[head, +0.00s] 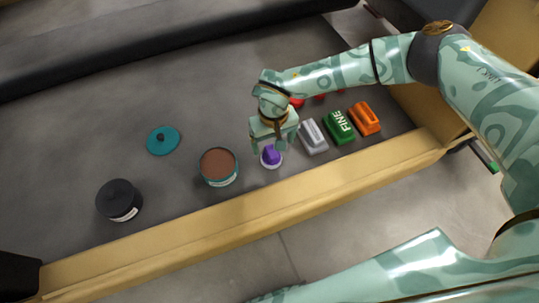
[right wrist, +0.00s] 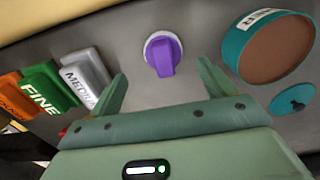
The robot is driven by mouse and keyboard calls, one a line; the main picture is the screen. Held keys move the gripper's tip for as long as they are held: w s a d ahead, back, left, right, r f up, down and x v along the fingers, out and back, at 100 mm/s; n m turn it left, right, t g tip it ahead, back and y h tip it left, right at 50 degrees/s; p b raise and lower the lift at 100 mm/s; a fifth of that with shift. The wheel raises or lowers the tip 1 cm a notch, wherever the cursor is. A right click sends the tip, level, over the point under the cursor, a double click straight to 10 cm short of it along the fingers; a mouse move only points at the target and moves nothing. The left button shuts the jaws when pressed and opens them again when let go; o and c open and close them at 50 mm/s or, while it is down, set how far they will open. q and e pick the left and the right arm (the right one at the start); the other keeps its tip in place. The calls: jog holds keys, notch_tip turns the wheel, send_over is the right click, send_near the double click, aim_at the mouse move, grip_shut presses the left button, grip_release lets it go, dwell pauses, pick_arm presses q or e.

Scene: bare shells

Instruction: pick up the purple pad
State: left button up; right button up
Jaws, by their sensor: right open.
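The purple pad (head: 271,155) sits on the dark tabletop, with a pale round rim under a raised purple grip. It also shows in the right wrist view (right wrist: 162,55), ahead of and between the fingers. My right gripper (head: 269,148) is open and empty, its fingers pointing down over the pad. In the right wrist view the gripper (right wrist: 160,85) has its two green fingers wide apart, with the pad beyond the tips. I cannot tell whether the fingers reach the pad's height. My left gripper is not seen.
A brown-filled teal tin (head: 218,166) stands left of the pad. A grey block (head: 313,138), a green FINE block (head: 339,128) and an orange block (head: 364,119) stand right. A teal lid (head: 163,141) and black jar (head: 120,200) lie farther left. A wooden edge (head: 240,215) runs in front.

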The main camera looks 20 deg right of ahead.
aim_at(272, 151)
jog(key=shift+f, duration=0.8)
jog(key=f+b, duration=0.1)
jog(key=f, duration=0.1)
jog(key=f+b, duration=0.1)
jog(key=f, duration=0.1)
jog(key=shift+s+a+f+b, duration=0.1)
jog(key=shift+s+a+b, duration=0.1)
jog(key=shift+a+b, duration=0.15)
jog(key=shift+w+f, duration=0.1)
jog(key=shift+f, duration=0.3)
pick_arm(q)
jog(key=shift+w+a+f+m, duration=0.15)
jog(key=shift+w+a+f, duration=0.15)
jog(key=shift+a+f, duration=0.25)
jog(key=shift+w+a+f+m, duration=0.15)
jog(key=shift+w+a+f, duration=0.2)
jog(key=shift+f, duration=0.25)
pick_arm(e)
jog(key=shift+d+r, duration=0.1)
jog(key=c, duration=1.1)
